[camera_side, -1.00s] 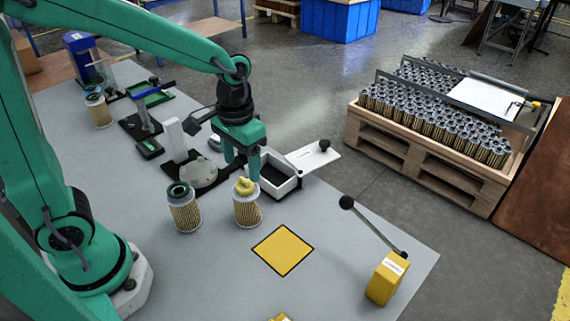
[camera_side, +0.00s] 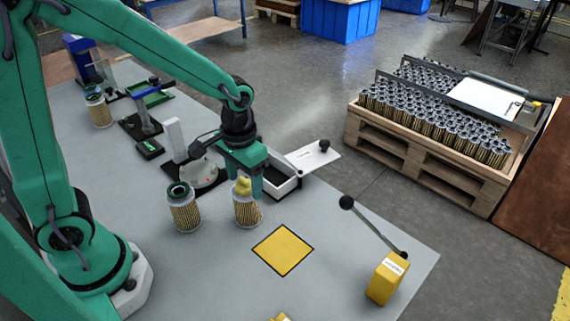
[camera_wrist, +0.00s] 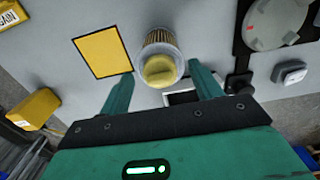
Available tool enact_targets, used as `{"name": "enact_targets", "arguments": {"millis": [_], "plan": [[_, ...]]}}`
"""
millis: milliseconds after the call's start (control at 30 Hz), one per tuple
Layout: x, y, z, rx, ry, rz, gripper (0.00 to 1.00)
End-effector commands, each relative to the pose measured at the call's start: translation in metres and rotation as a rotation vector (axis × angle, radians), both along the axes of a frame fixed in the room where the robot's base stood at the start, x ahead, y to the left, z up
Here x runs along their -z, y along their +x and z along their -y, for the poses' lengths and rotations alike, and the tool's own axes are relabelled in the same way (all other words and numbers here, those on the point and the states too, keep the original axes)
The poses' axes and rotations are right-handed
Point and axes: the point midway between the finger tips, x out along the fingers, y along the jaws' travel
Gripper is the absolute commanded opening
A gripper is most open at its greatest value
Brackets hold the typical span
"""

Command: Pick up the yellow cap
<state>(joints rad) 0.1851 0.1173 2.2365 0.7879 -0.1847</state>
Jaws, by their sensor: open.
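The yellow cap (camera_side: 243,186) sits on top of a filter cartridge (camera_side: 247,212) that stands upright on the grey table. In the wrist view the yellow cap (camera_wrist: 159,70) lies between and slightly beyond my two fingers, with the cartridge (camera_wrist: 161,40) below it. My gripper (camera_side: 250,184) is open, its fingers at about the cap's height in the side view. In the wrist view my gripper (camera_wrist: 162,82) has a finger on each side of the cap, with clear gaps. In the side view one finger is partly hidden behind the cap.
Another cartridge (camera_side: 184,210) with a dark green top stands left of the capped one. A black-and-white open bin (camera_side: 283,185) is close behind my gripper. A yellow square (camera_side: 283,250) lies in front, and a yellow box with a lever (camera_side: 386,278) stands at right.

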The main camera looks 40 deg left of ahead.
Motion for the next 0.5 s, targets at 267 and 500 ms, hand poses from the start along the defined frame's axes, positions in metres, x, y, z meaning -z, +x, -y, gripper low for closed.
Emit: {"name": "enact_targets", "arguments": {"millis": [267, 500], "plan": [[-0.0002, 0.0, 0.0, 0.0, 0.0, 0.0, 0.27], [-0.0003, 0.0, 0.0, 0.0, 0.0, 0.0, 0.16]]}}
